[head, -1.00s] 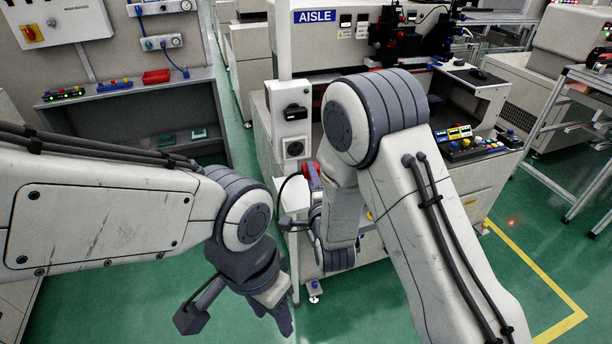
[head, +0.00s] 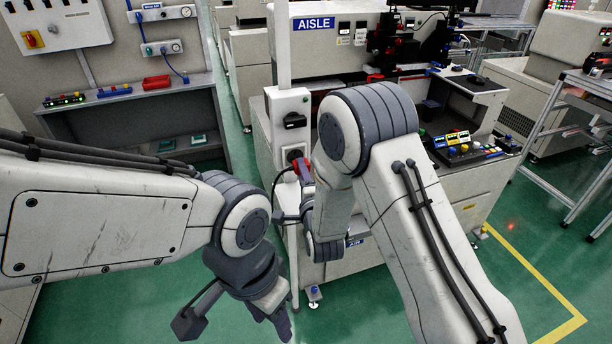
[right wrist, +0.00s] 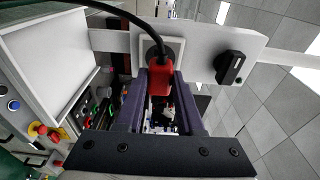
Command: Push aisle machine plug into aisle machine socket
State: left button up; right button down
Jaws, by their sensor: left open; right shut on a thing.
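The red aisle machine plug (head: 303,167) with its black cable is held at the aisle machine socket (head: 293,154), a dark round outlet on a white panel. In the right wrist view my right gripper (right wrist: 161,75) is shut on the red plug (right wrist: 161,79). The plug's front is up against or very near the white socket plate (right wrist: 175,46); I cannot tell how deep it sits. The plug and cable cover most of the outlet. In the head view my right arm hides much of that gripper. My left gripper (head: 281,318) is open and empty, low over the floor.
A black switch (head: 294,121) sits above the socket, also in the right wrist view (right wrist: 229,68). A button panel (head: 463,147) is on the machine's right. A shelf with a red tray (head: 157,82) stands at left. Green floor is clear at lower right.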

jog(key=shift+w+a, duration=0.3)
jog(key=shift+w, duration=0.65)
jog(key=shift+a, duration=0.15)
dwell(0.3)
jog(key=shift+b, duration=0.35)
dwell(0.4)
jog(key=shift+b, duration=0.4)
dwell(0.6)
